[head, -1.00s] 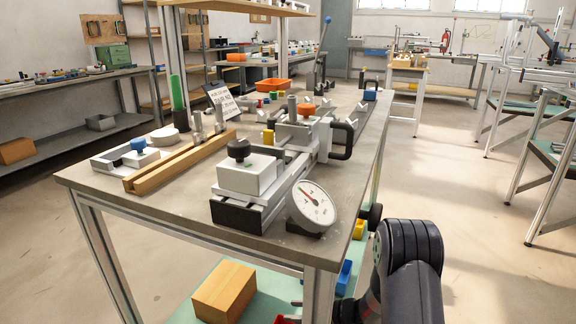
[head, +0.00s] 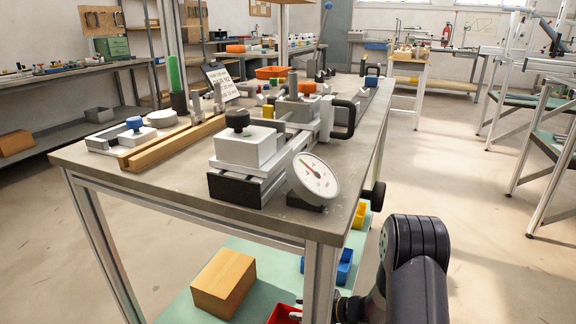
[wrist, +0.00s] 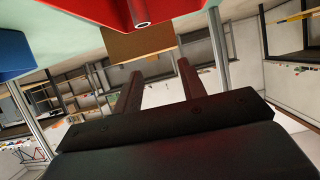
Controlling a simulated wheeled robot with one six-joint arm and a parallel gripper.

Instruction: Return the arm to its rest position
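My arm (head: 415,255) is in the lower right of the head view, beside the right front corner of the workbench and low down, near its lower shelf. My gripper (wrist: 158,68) shows in the wrist view with its two dark fingers apart and nothing between them. Beyond the fingers are a red bin (wrist: 178,8), a wooden block (wrist: 138,43) and a blue bin (wrist: 14,52), seen in a strongly turned view. I cannot tell the exact gap between fingertips and block. In the head view the fingers are not clearly visible.
The workbench (head: 110,158) carries a clamp fixture, a dial gauge (head: 315,178) and wooden rails (head: 172,143). Its green lower shelf (head: 200,300) holds the wooden block (head: 224,282), the red bin (head: 284,314) and the blue bin (head: 343,268). Open floor (head: 480,230) lies to the right.

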